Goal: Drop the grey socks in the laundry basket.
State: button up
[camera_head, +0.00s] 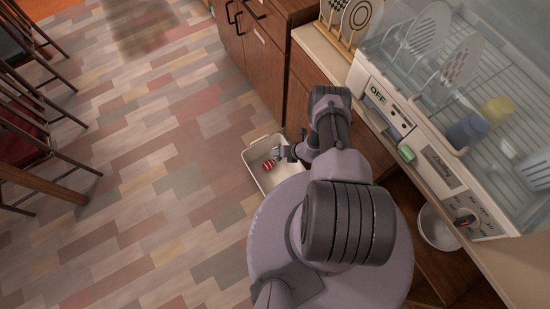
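A cream, open-topped basket (256,154) stands on the floor beside the wooden cabinets, partly hidden by my arm. A small red and white striped item (268,164) lies inside it or hangs just over it; I cannot tell which. My gripper (278,152) points down at the basket's right half and looks small and partly hidden by my arm. I cannot tell whether its fingers are open or shut, or whether something is between them. I cannot make out grey socks anywhere in view.
A counter on the right bears a clear-lidded dish dryer (440,165) with plates and cups, and a wooden plate rack (341,40). A white bowl (438,228) sits below the counter. Wooden chairs (30,150) stand at the left. The floor between is clear.

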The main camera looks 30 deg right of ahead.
notch_tip(320, 180, down, 3)
jog(key=shift+r+b, duration=0.15)
jog(key=shift+b, duration=0.5)
jog(key=shift+r, duration=0.1)
jog(key=o, duration=1.4)
jog(key=shift+r, duration=0.1)
